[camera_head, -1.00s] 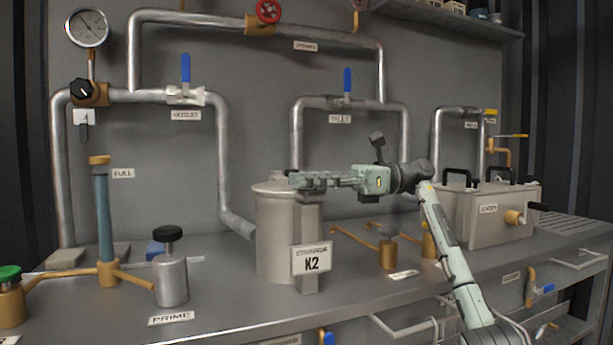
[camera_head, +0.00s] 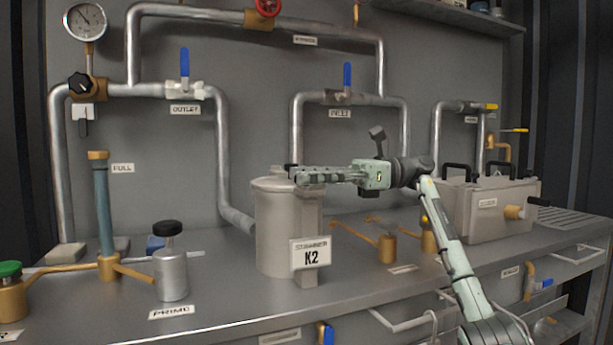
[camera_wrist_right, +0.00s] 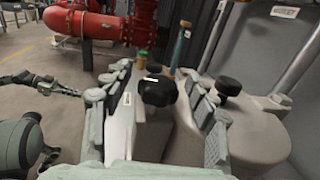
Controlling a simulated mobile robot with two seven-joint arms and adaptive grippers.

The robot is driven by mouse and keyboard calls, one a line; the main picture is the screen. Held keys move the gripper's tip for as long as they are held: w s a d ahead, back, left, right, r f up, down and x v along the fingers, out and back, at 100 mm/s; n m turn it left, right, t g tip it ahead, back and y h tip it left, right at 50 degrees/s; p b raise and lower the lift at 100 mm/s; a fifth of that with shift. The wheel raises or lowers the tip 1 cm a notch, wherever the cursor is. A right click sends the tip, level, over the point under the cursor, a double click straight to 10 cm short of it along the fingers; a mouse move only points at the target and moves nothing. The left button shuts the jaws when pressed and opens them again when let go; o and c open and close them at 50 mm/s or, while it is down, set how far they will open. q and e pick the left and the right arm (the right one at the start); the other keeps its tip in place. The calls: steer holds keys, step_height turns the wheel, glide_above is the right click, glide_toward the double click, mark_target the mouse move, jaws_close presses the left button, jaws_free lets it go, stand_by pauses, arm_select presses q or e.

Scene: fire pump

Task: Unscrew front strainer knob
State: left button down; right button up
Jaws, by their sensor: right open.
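The strainer (camera_head: 275,235), a pale metal pot labelled K2, stands on the bench in the middle of the head view. Its front knob (camera_wrist_right: 157,90) is black and lobed, atop a pale post in the right wrist view. A second black knob (camera_wrist_right: 228,86) sits on the lid behind it. My right gripper (camera_head: 308,176) reaches over the strainer from the right. In the right wrist view its open fingers (camera_wrist_right: 163,110) stand either side of the front knob, with visible gaps. In the head view the gripper hides the front knob. My left gripper (camera_wrist_right: 62,88) shows small at the left of the wrist view; its jaw state is unclear.
The prime pump (camera_head: 170,272) with a black knob stands left of the strainer. Brass valves (camera_head: 387,247) and a lidded box (camera_head: 490,210) stand to the right. Pipes (camera_head: 222,150) run along the back wall. Bench space in front of the strainer is clear.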

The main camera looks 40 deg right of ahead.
steer(key=v, duration=1.2)
steer(key=shift+w, duration=0.1)
